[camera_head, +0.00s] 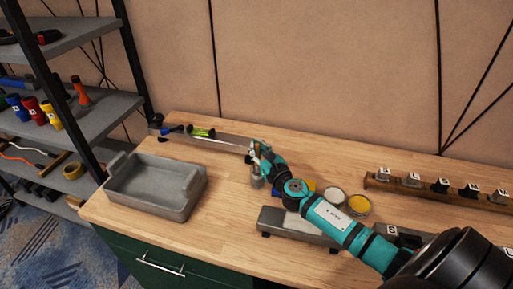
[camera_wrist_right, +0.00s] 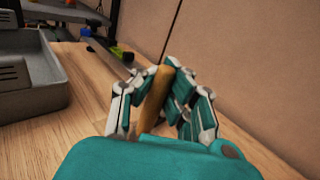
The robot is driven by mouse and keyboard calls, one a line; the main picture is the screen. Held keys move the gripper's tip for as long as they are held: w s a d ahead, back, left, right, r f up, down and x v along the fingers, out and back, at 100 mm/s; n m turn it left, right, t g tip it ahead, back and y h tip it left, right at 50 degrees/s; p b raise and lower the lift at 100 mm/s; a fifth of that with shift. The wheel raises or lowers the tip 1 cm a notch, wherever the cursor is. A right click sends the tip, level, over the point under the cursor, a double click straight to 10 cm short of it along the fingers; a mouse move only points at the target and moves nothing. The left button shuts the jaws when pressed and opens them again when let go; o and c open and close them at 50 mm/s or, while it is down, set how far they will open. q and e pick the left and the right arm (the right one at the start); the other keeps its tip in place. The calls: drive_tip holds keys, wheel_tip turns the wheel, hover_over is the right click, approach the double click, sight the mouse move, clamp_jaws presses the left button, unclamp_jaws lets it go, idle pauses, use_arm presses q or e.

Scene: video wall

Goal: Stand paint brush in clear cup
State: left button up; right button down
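My right gripper (camera_head: 259,152) is over the middle of the wooden worktop. In the right wrist view its fingers (camera_wrist_right: 160,100) close around a tan wooden handle, which I take for the paint brush (camera_wrist_right: 153,98). The handle stands nearly upright, leaning slightly; its bristles are not visible. In the head view a small greyish, see-through-looking vessel, probably the clear cup (camera_head: 257,178), is just below the gripper and partly hidden by it. I cannot tell whether the brush is inside it. My left gripper is in neither view.
A grey tray (camera_head: 138,203) stands at the left. Paint tins, one white (camera_head: 333,195) and one yellow (camera_head: 359,204), are right of the gripper, behind a grey bench (camera_head: 268,220). A strip (camera_head: 225,141) with small tools runs along the back. A wooden rack (camera_head: 430,191) is at right.

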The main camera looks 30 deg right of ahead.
drive_tip(key=c, duration=2)
unclamp_jaws()
drive_tip(key=o, duration=0.6)
drive_tip(key=s+a, duration=0.1)
drive_tip(key=s, duration=1.1)
